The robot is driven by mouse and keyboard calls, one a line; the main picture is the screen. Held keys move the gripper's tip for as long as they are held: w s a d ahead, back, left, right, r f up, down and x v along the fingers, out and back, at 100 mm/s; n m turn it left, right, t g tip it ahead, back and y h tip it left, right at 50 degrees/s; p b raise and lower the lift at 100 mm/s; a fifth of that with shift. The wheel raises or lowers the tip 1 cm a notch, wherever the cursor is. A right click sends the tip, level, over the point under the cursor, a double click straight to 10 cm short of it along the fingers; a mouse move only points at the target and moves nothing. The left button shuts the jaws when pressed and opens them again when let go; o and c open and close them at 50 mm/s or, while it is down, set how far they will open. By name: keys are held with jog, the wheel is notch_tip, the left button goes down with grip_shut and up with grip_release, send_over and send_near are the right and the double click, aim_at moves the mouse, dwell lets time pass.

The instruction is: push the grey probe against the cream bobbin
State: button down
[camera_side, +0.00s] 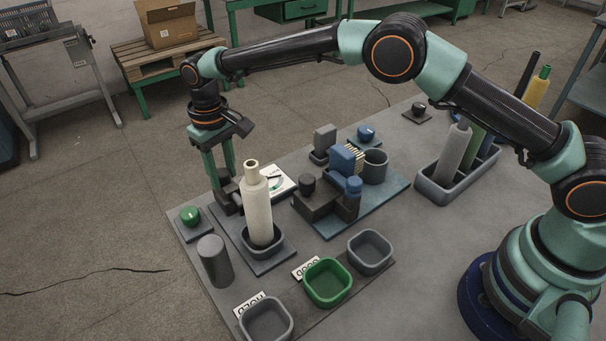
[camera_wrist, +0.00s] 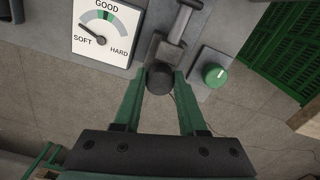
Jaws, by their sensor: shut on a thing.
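The cream bobbin (camera_side: 257,208) stands upright in a grey square cup on a flat plate in the side view. My gripper (camera_side: 226,180) reaches down just behind and left of it, its two green fingers pointing down. In the wrist view my gripper (camera_wrist: 160,80) is shut on the round dark knob of the grey probe (camera_wrist: 166,50), one finger on each side. The probe's dark base (camera_side: 228,202) is partly hidden by the fingers and the bobbin in the side view. I cannot tell whether probe and bobbin touch. The bobbin is not identifiable in the wrist view.
A SOFT-GOOD-HARD dial (camera_wrist: 106,28) has its needle toward SOFT. A green knob (camera_wrist: 214,75) sits beside the probe. A grey cylinder (camera_side: 215,262) stands front left. A blue fixture (camera_side: 345,160) is right of the bobbin. Green (camera_side: 327,284) and grey bins (camera_side: 370,252) stand in front.

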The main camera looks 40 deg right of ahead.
aim_at(231, 188)
jog(key=shift+r, duration=0.1)
dwell(0.3)
jog(key=shift+s, duration=1.65)
jog(key=shift+c, duration=2.3)
grip_release()
jog(key=shift+w+r, duration=0.1)
jog(key=shift+r, duration=0.15)
notch_tip(231, 188, up, 12)
jog(key=shift+f, duration=0.2)
